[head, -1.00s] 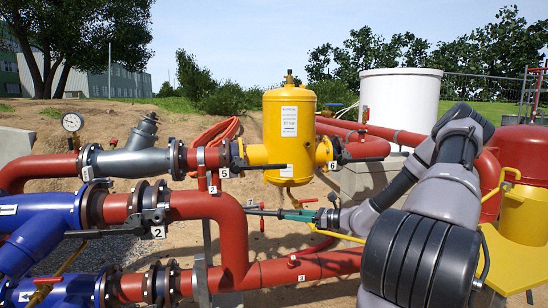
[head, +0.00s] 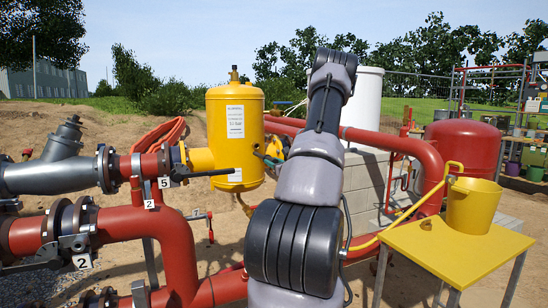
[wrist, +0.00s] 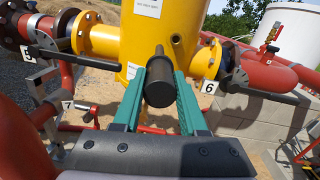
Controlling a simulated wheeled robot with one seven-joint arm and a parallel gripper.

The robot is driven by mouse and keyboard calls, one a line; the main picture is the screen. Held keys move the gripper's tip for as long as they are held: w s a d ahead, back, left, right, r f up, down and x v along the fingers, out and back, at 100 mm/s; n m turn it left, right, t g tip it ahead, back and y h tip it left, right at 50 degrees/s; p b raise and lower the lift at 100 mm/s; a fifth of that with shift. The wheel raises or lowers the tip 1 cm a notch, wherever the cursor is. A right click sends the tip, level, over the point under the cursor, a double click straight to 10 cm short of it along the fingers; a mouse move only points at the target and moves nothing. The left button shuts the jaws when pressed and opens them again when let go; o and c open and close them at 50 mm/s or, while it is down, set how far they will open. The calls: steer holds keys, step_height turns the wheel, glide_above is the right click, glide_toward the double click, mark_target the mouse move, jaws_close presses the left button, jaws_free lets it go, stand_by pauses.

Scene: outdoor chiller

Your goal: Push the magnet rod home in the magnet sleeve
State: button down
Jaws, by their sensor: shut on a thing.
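My gripper (wrist: 158,92) has green fingers shut on a black cylinder with a thinner dark stem, which looks like the magnet rod (wrist: 158,94). The stem points away from me toward the yellow vessel (wrist: 144,38). In the head view, my gripper's green part (head: 268,161) shows beside the yellow vessel (head: 236,150), mostly hidden behind my arm. A small dark fitting (wrist: 177,40) shows on the vessel's front. I cannot make out the magnet sleeve for sure, nor whether the stem touches or enters it.
Black valve levers stick out by tag 5 (wrist: 27,52) and tag 6 (wrist: 208,87), on both sides of my gripper. Red pipes (head: 176,245) run below. A yellow table (head: 455,246) with a yellow bucket (head: 473,206) stands at the right.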

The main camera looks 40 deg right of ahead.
steer(key=d+r, duration=0.1)
steer(key=d+h, duration=0.1)
steer(key=shift+d+r+m, duration=0.35)
steer(key=shift+d+m, duration=0.05)
steer(key=shift+s, duration=0.1)
steer(key=shift+x, duration=2.85)
steer(key=shift+f, duration=0.1)
